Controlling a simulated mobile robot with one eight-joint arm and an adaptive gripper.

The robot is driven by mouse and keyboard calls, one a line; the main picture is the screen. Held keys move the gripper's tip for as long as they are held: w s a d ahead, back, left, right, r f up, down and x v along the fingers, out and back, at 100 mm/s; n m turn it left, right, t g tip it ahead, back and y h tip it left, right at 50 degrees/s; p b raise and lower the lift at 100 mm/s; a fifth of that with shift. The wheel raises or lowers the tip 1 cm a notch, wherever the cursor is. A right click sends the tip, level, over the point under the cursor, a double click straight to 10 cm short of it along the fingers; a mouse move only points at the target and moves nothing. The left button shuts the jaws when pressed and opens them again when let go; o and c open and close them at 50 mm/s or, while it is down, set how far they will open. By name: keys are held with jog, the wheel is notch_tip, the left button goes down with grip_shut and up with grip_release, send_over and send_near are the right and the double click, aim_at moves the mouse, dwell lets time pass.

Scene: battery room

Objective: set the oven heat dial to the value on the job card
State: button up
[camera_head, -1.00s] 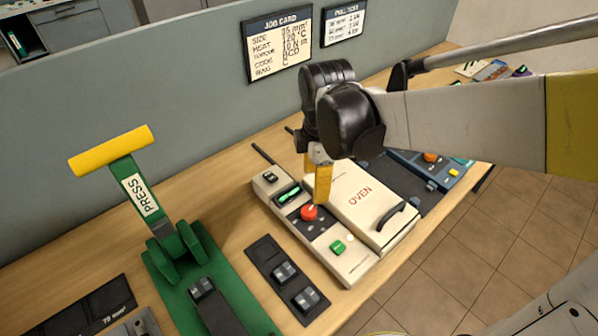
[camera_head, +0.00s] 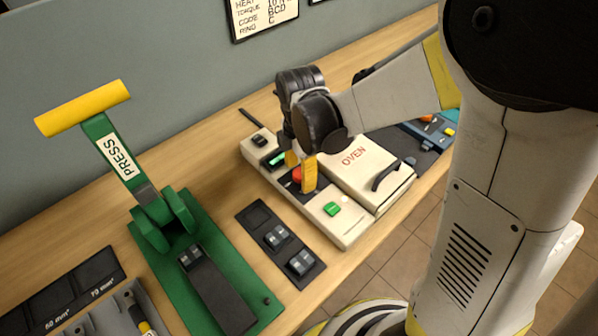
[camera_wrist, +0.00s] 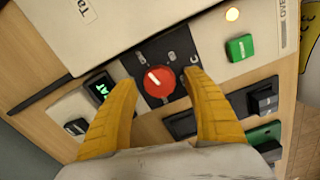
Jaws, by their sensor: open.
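The oven (camera_head: 372,160) is a cream box with a control strip along its left side. Its red heat dial (camera_wrist: 160,81) has a white pointer line and sits on a dark plate in the wrist view. My gripper (camera_wrist: 163,82) is open, with one yellow finger on each side of the dial; whether they touch it I cannot tell. In the head view the dial (camera_head: 297,174) is partly hidden by a finger. A small green-lit display (camera_wrist: 101,88) is beside the dial, its digits unclear. The job card (camera_head: 262,14) is cut off at the top, its heat value unreadable.
A green press (camera_head: 183,225) with a yellow handle stands left of the oven. A dark tray (camera_head: 252,217) with small grey blocks lies between them. A green button (camera_head: 332,209) is on the oven's front strip. A blue-grey device stands behind the oven on the right.

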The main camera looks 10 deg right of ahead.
jog(key=shift+c, duration=0.4)
jog(key=c, duration=1.1)
